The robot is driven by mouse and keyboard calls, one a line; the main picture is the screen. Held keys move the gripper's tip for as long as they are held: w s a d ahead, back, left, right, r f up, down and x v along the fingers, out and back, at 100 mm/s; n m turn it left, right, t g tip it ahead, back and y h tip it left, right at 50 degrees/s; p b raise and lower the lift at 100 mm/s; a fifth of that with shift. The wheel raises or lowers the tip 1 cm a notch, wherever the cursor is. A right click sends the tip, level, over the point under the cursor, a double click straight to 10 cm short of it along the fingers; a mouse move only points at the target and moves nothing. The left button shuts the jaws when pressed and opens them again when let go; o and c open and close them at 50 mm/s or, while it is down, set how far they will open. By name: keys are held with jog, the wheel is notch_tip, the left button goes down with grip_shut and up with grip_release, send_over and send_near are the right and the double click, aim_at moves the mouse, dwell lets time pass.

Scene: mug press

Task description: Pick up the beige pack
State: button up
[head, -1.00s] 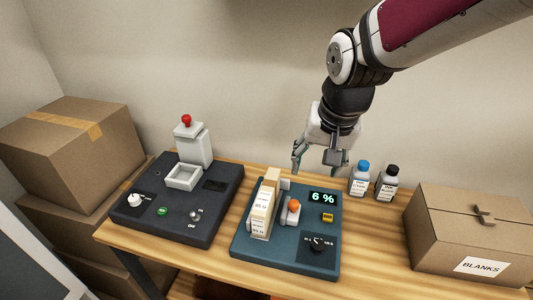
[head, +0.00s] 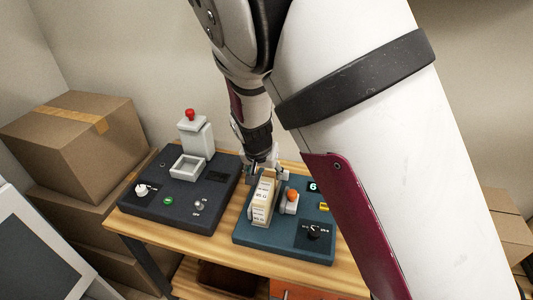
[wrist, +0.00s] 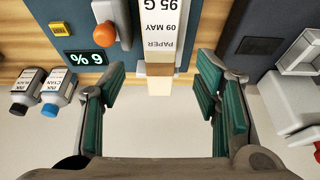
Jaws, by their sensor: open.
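My gripper (head: 267,172) is at the far end of the pack in the head view. In the wrist view my gripper (wrist: 162,76) is open, with one green-padded finger on each side of the pack's line and clear gaps to it. Whether the fingertips overlap the pack's end is hard to tell.
Beside the pack are an orange knob (head: 292,195) and a display, reading 6 % in the wrist view (wrist: 90,57). A dark machine with a white press (head: 196,135) stands left. Ink bottles (wrist: 55,88) stand nearby. My arm hides the table's right side.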

aim_at(267, 180)
jog(key=x, duration=0.8)
jog(key=shift+f, duration=0.1)
jog(key=shift+c, duration=0.3)
grip_shut()
